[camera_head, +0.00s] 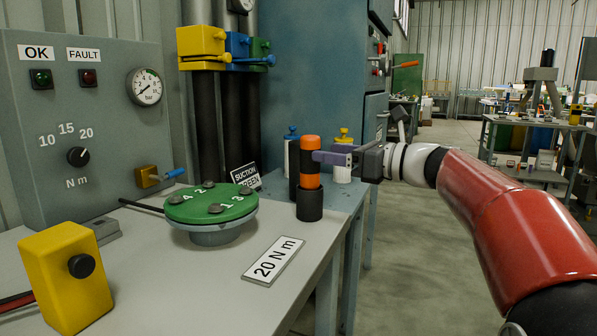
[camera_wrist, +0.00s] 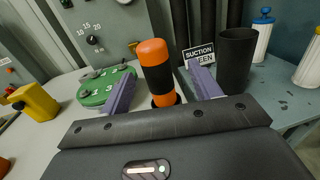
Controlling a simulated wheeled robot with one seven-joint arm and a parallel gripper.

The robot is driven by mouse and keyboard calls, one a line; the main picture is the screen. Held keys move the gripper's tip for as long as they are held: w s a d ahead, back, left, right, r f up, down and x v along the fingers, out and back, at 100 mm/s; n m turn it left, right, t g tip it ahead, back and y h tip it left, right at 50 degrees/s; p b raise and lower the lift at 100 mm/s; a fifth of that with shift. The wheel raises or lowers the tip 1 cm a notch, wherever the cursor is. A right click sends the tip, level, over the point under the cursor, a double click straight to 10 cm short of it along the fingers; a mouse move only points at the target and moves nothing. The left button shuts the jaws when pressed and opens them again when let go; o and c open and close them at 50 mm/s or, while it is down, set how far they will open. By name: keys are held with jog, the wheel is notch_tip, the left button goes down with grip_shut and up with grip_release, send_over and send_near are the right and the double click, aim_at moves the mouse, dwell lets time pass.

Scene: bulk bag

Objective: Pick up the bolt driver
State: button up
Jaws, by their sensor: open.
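The bolt driver (camera_head: 310,182) has an orange and black handle. It stands upright in a black cup (camera_head: 310,205) near the right edge of the grey bench. In the wrist view the driver's handle (camera_wrist: 157,62) rises between my two purple fingers. My gripper (camera_head: 322,157) comes in level from the right, at the height of the upper part of the handle. In the wrist view my gripper (camera_wrist: 163,85) is open, with a finger on either side of the handle and gaps visible. The lower end of the driver is hidden in the cup.
A green numbered disc (camera_head: 210,204) with bolts sits left of the driver. A "20 N m" plate (camera_head: 272,260) lies in front. A yellow box (camera_head: 62,275) stands at front left. A black cylinder (camera_wrist: 237,58) and blue-capped and yellow-capped bottles stand close behind.

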aim_at(302, 145)
jog(key=x, duration=0.5)
jog(key=p+x, duration=0.1)
jog(key=x, duration=0.1)
jog(key=shift+s+a+r, duration=0.2)
jog(key=shift+a+r, duration=0.2)
jog(key=c, duration=1.2)
